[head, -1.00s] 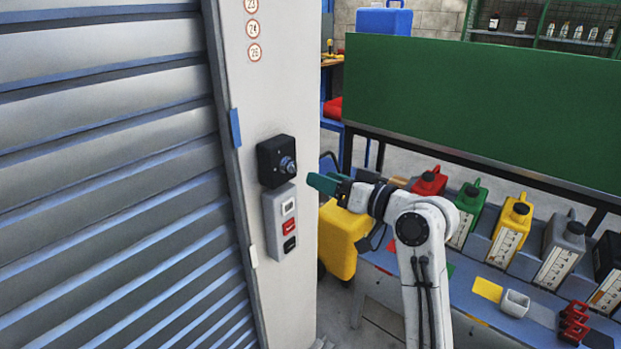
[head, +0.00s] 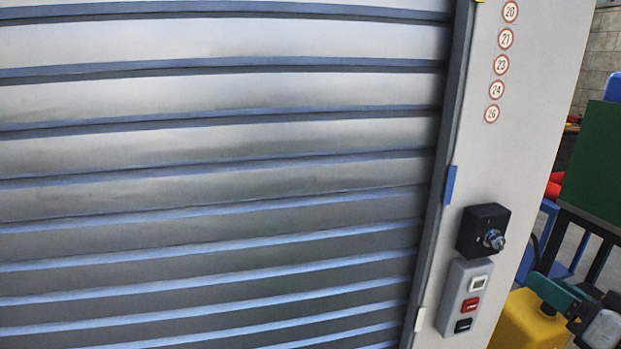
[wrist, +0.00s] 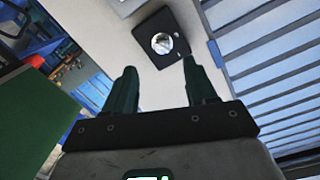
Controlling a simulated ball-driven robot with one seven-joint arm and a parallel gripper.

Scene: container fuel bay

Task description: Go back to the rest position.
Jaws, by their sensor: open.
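My gripper (wrist: 163,88) has two dark green fingers spread apart with nothing between them in the wrist view. It also shows at the lower right of the head view (head: 549,290), partly cut off by the frame edge. A black box with a round silver knob (head: 483,231) is fixed to the pale door post, up and left of my gripper there. The same black box (wrist: 148,50) lies beyond the fingertips in the wrist view, apart from them.
A grey slatted roller shutter (head: 210,190) fills most of the head view. A grey button panel (head: 465,297) sits below the black box on the post (head: 530,100). A yellow container (head: 528,322) stands behind my gripper. A green panel (head: 598,165) is at the right edge.

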